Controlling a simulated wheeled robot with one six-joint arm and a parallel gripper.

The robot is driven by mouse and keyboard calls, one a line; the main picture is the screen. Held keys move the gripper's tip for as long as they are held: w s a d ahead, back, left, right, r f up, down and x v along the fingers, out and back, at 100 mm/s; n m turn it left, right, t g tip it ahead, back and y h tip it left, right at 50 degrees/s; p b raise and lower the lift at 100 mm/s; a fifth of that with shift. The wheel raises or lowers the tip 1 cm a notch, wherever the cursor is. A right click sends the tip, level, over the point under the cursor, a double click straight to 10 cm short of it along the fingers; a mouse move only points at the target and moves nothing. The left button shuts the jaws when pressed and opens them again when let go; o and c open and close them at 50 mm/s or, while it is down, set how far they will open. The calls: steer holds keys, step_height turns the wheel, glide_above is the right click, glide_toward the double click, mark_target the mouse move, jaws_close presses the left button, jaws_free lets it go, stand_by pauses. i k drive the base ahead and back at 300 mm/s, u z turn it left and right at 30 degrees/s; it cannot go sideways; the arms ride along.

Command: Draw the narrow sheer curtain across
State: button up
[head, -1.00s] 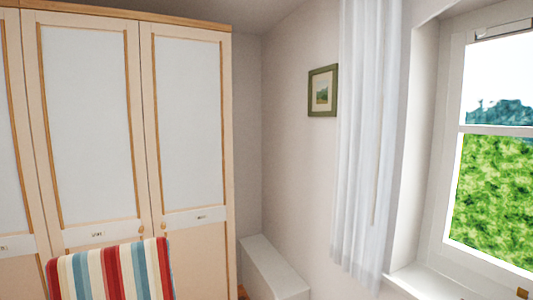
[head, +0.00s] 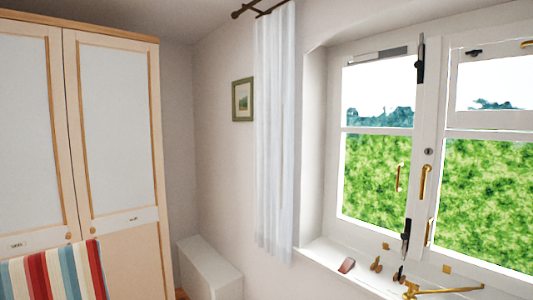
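A narrow white sheer curtain (head: 275,140) hangs in folds at the left side of the window (head: 380,150). It is bunched together against the wall and leaves the glass uncovered. Its top meets a dark curtain rod (head: 262,10), of which only a short piece with a finial shows at the top edge. Its lower hem ends a little below the sill's level. My gripper is not in view.
A white sill (head: 340,278) holds a small reddish object (head: 346,266) and brass window hardware (head: 440,290). A low white box (head: 208,268) stands in the corner. A wardrobe (head: 110,130) and a striped chair back (head: 55,272) are at left. A small framed picture (head: 243,100) hangs on the wall.

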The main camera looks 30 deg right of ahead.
mark_target(269, 34)
steer(key=k, duration=1.05)
steer(key=z, duration=0.8)
steer(key=i, duration=0.8)
